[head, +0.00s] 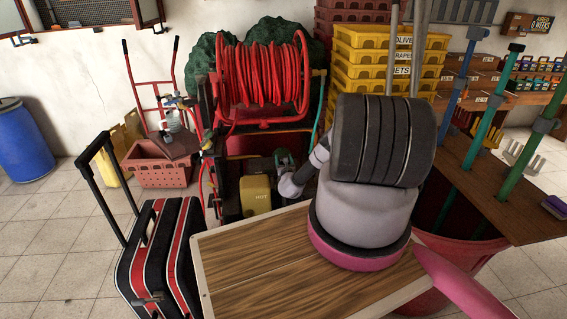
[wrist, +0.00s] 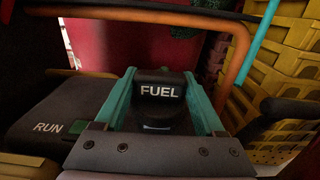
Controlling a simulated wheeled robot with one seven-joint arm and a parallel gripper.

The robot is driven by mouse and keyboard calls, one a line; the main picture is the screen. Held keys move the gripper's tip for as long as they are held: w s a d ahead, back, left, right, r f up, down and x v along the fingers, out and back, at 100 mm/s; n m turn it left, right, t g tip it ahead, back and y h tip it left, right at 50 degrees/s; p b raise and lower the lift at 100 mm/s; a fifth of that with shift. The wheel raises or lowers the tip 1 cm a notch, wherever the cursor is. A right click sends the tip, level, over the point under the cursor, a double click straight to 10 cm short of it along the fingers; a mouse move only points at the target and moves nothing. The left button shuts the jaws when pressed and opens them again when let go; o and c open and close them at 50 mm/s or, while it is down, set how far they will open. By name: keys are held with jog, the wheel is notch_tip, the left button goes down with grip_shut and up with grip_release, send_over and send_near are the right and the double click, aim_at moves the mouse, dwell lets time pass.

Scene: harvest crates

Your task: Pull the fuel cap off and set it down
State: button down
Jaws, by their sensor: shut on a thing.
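The fuel cap (wrist: 161,93) is a black block marked FUEL, in the middle of the wrist view. My gripper (wrist: 160,82) has its teal fingers on the cap's left and right sides and is shut on it. The cap's underside is hidden, so I cannot tell whether it is seated or lifted. In the head view, my gripper (head: 284,160) is down at the machine with the yellow housing (head: 256,195), below the red hose reel, and the cap cannot be made out there.
A black panel marked RUN (wrist: 48,128) is left of the cap, and an orange bar (wrist: 238,65) arches behind it. Yellow crates (head: 390,55) stand behind my arm. A wooden tabletop (head: 255,262) lies in front, its visible part clear, with a black-and-red suitcase (head: 160,260) at its left.

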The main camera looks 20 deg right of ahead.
aim_at(284, 156)
jog(key=shift+r, duration=4.55)
